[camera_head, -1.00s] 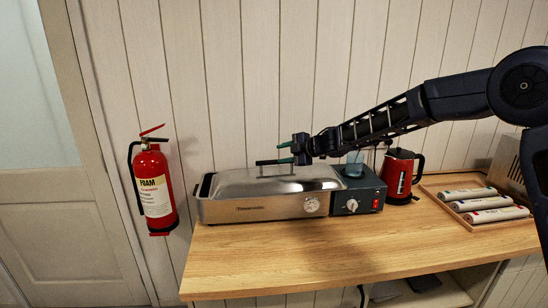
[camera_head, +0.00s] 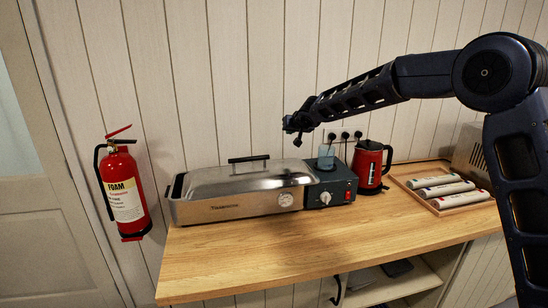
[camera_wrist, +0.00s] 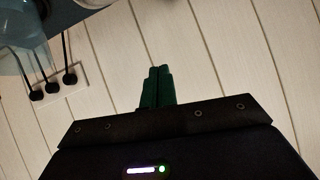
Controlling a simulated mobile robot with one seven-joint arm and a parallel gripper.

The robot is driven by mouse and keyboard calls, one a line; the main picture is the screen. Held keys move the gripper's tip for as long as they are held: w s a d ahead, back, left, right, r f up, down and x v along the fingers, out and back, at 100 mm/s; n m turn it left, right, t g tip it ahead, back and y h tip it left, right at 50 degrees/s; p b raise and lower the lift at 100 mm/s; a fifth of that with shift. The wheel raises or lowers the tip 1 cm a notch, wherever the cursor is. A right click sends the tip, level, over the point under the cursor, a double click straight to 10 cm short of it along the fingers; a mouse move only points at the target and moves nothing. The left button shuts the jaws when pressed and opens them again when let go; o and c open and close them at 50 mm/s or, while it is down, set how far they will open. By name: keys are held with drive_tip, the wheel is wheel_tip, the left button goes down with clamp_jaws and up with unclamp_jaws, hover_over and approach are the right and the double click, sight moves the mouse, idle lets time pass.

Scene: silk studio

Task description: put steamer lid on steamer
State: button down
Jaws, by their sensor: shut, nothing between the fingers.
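The steamer lid (camera_head: 240,178) is a shiny metal cover with a black bar handle (camera_head: 249,158). It lies on the long metal steamer (camera_head: 232,207), which has a round dial at its front right. A narrow dark gap shows at the steamer's left end. My gripper (camera_head: 296,137) is up and to the right of the handle, apart from it, with nothing held. In the wrist view its green fingers (camera_wrist: 157,88) are together in front of the wall.
A dark control box (camera_head: 331,187) with a translucent blue cup (camera_head: 326,157) on it adjoins the steamer. A red kettle (camera_head: 370,166) and a wooden tray (camera_head: 420,204) with rolls stand to the right. A red fire extinguisher (camera_head: 124,190) hangs at left. The counter front (camera_head: 290,250) is clear.

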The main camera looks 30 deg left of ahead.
sight(259, 165)
drive_tip(key=s+d+r+m+g+h, duration=0.1)
drive_tip(key=s+d+m+g+h, duration=0.25)
drive_tip(key=m, duration=0.85)
drive_tip(key=s+d+r+m+g+h, duration=0.15)
drive_tip(key=s+m+g, duration=0.3)
drive_tip(key=m, duration=0.75)
drive_tip(key=shift+t+h, duration=0.3)
drive_tip(key=x, duration=1)
drive_tip(key=shift+s+d+f, duration=0.2)
drive_tip(key=shift+s+f, duration=0.1)
drive_tip(key=shift+s, duration=0.05)
drive_tip(key=shift+s+a+f, duration=0.1)
drive_tip(key=shift+a, duration=0.45)
drive_tip(key=shift+s+a+f, duration=0.1)
drive_tip(key=shift+s+a, duration=0.05)
drive_tip(key=shift+a, duration=0.45)
drive_tip(key=shift+s+a+r, duration=0.1)
drive_tip(key=shift+a, duration=0.75)
drive_tip(key=shift+a, duration=0.1)
drive_tip(key=shift+s+a, duration=0.2)
drive_tip(key=shift+a, duration=0.95)
drive_tip(key=shift+s+a, duration=0.25)
drive_tip(key=shift+a, duration=0.95)
